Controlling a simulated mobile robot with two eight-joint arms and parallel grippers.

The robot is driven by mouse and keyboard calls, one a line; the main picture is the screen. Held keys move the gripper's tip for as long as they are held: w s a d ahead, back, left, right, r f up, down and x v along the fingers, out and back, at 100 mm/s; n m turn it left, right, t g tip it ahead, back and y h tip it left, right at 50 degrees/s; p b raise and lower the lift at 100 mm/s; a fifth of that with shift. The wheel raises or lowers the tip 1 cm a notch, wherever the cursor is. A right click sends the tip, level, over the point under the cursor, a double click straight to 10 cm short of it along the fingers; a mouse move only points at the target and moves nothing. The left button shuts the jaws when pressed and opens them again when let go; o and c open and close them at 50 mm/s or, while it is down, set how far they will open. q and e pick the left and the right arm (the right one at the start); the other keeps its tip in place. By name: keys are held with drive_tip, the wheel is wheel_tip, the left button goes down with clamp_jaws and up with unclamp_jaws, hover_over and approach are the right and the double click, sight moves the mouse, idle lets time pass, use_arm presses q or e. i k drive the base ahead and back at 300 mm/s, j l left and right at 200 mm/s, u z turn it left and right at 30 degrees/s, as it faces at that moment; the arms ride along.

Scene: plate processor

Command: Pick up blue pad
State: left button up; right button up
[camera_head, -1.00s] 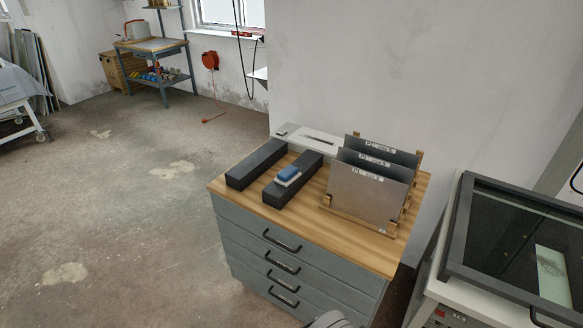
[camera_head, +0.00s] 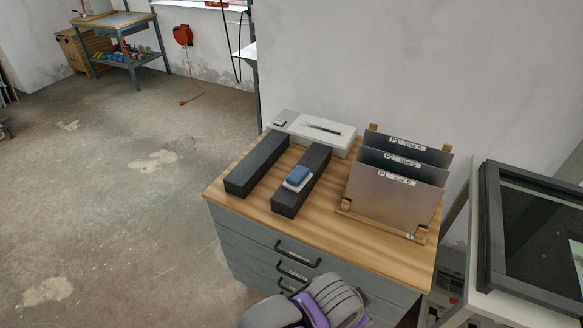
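The blue pad (camera_head: 299,174) lies on a white block (camera_head: 297,185), which rests on the right one of two long dark bars (camera_head: 313,165). The bars lie on the wooden top of a grey drawer cabinet (camera_head: 318,236). A grey and purple part of my arm shows at the bottom edge, in front of the cabinet. Neither gripper's fingers can be seen, and nothing touches the pad.
The other dark bar (camera_head: 257,166) lies to the left. Several metal plates (camera_head: 393,198) stand in a wooden rack on the right. A white box (camera_head: 313,133) is at the back by the wall. A dark-framed machine (camera_head: 535,240) stands right of the cabinet. Floor at left is clear.

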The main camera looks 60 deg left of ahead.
sight(298, 177)
drive_tip(key=k+j, duration=0.1)
drive_tip(key=j, duration=1.9)
